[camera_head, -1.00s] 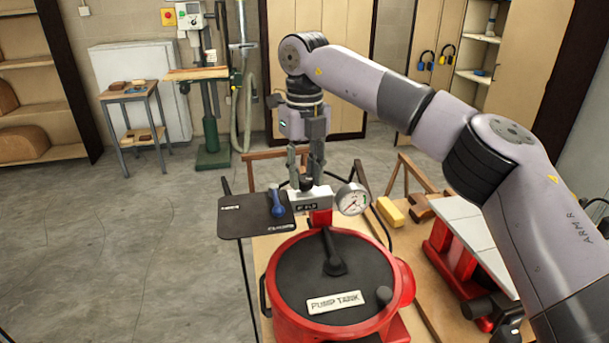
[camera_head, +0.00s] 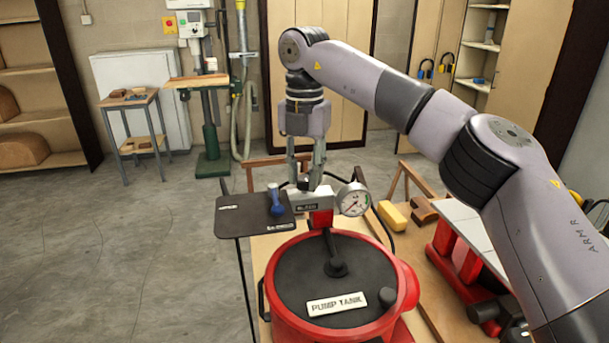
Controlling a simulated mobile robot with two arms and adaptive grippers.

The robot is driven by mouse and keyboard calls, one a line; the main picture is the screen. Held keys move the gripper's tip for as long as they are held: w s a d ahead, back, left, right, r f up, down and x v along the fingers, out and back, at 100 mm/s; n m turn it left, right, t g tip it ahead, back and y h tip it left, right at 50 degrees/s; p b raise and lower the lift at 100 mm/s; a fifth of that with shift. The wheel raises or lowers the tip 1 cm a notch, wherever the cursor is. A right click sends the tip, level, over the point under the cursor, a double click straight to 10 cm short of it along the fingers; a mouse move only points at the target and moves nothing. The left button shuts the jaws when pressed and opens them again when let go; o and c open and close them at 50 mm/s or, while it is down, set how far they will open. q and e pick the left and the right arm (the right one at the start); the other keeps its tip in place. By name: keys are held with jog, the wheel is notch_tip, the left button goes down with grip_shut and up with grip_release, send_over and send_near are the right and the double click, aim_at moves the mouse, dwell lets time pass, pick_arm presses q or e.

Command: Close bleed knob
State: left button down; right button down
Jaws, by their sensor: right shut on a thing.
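The pump tank (camera_head: 300,262) is a red pot with a dark lid and a "PUMP TANK" label. Behind the lid stands a pale valve block (camera_head: 300,201) with a small, hard-to-read label and a red part under it. My right gripper (camera_head: 306,182) points straight down over the block, its fingers shut on the small dark bleed knob at the block's top. The fingers mostly hide the knob, so its turn position cannot be told. A round gauge (camera_head: 353,200) sits at the block's right. My left gripper is not in view.
A dark plate (camera_head: 240,217) left of the block carries a blue-handled lever (camera_head: 277,202). A yellow block (camera_head: 392,215) and a brown piece (camera_head: 423,210) lie at the right of the table. A red fixture with a pale board (camera_head: 478,240) stands at far right. Open floor lies left.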

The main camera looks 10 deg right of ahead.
aim_at(305, 177)
jog(key=shift+r+m, duration=0.1)
jog(key=shift+m, duration=1)
jog(key=shift+b, duration=0.3)
jog(key=c, duration=1.2)
grip_release()
jog(key=shift+c, duration=0.2)
jog(key=shift+r, duration=3.65)
